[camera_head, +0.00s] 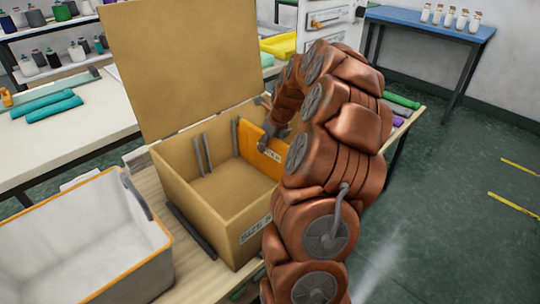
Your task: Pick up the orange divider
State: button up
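The orange divider (250,147) stands upright inside an open cardboard box (241,217), along the box's back right side. It carries a small label. My gripper (264,144) reaches down at the divider's top edge, overlapping it in the view. The fingers are small and dark and partly hidden by my own arm. I cannot tell whether they are open or closed on the divider. My copper-coloured arm also covers the right part of the box and the right end of the divider.
The box's tall lid (185,65) stands raised at the back. Grey slotted rails (203,155) line the inner wall. A white bin with an orange rim (85,245) stands at front left. A dark strip (190,232) lies between. The box floor looks bare.

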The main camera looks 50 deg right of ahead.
grip_shut()
jog(key=shift+r, duration=0.1)
dwell(0.3)
notch_tip(320, 180, up, 28)
jog(key=shift+b, duration=0.35)
dwell(0.4)
dwell(0.4)
notch_tip(320, 180, up, 10)
jog(key=p, duration=0.9)
dwell(0.4)
